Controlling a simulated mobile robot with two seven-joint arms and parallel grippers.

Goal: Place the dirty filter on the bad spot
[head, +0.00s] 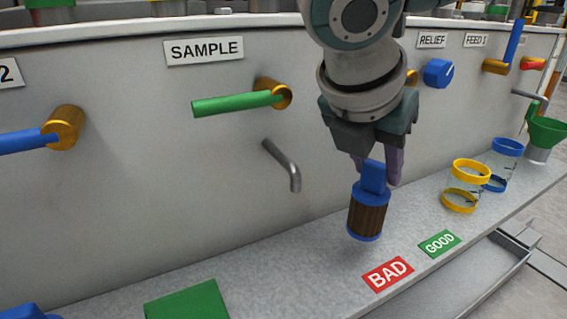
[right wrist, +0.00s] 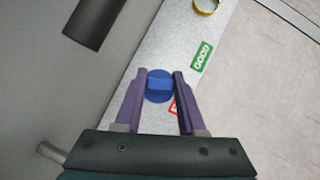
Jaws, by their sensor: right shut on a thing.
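The dirty filter (head: 368,211) is a dark brown cylinder with blue ends and a blue grip block on top. My right gripper (head: 380,172) is shut on that blue block and holds the filter upright, seemingly above the ledge. In the right wrist view the filter's blue top (right wrist: 160,85) sits between the fingers of my right gripper (right wrist: 162,80). The bad spot, a red BAD label (head: 388,273), lies on the ledge in front and to the right of the filter. In the right wrist view the red label (right wrist: 173,108) is mostly hidden by a finger. My left gripper is not in view.
A green GOOD label (head: 439,243) lies beyond the red one. Yellow-ringed (head: 465,186) and blue-ringed (head: 502,165) clear jars and a green funnel (head: 546,132) stand farther right. A bent spout (head: 284,166) and green lever (head: 235,103) stick out from the wall. A green pad (head: 188,302) lies at front left.

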